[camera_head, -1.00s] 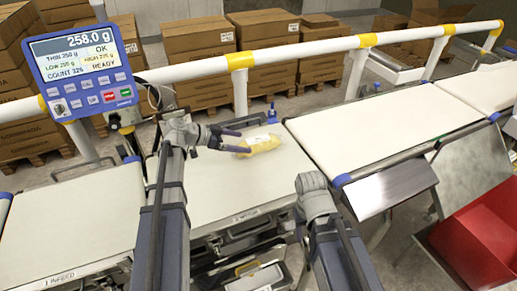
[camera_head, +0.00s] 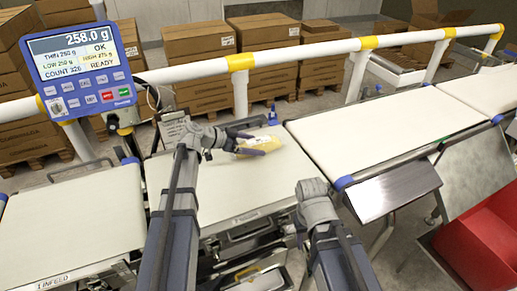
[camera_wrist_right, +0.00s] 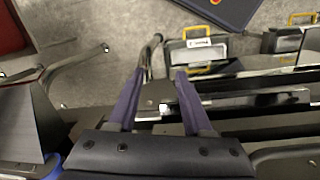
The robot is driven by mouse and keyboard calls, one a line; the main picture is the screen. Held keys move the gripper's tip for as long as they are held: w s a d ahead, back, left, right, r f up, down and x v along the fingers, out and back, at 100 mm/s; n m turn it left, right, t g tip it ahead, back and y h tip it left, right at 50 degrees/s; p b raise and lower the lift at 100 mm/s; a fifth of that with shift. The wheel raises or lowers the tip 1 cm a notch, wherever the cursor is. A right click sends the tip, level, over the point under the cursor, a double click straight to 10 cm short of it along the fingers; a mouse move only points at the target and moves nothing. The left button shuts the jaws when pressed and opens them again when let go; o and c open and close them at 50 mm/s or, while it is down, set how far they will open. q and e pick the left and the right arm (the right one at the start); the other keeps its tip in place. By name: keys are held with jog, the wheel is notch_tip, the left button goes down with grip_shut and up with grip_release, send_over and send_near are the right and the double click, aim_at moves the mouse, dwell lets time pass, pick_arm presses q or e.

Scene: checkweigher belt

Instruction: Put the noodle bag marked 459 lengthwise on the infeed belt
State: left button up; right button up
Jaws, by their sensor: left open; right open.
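A yellow noodle bag with a pale label (camera_head: 258,146) lies on the middle white belt, near its far right corner. Its number cannot be read. My left gripper (camera_head: 254,143) is open, with its fingers around or just over the bag; contact cannot be told. The infeed belt (camera_head: 75,225), with its "INFEED" label on the front edge, is at the left and bare. My right gripper (camera_wrist_right: 153,100) is open and empty in the right wrist view, pointing down over the machine's front. In the head view its fingers are hidden.
A blue weight display (camera_head: 85,68) reading 258.0 g stands at the back left. A white rail (camera_head: 300,51) runs behind the belts. A white outfeed belt (camera_head: 390,130) and a red bin (camera_head: 485,240) are at the right.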

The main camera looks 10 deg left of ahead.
pick_arm(q)
jog(key=shift+b+x, duration=0.4)
jog(key=shift+x, duration=0.55)
jog(key=shift+w+d+f, duration=0.2)
jog(key=shift+d, duration=0.1)
jog(key=shift+r, duration=0.1)
jog(key=shift+c, duration=0.2)
grip_shut()
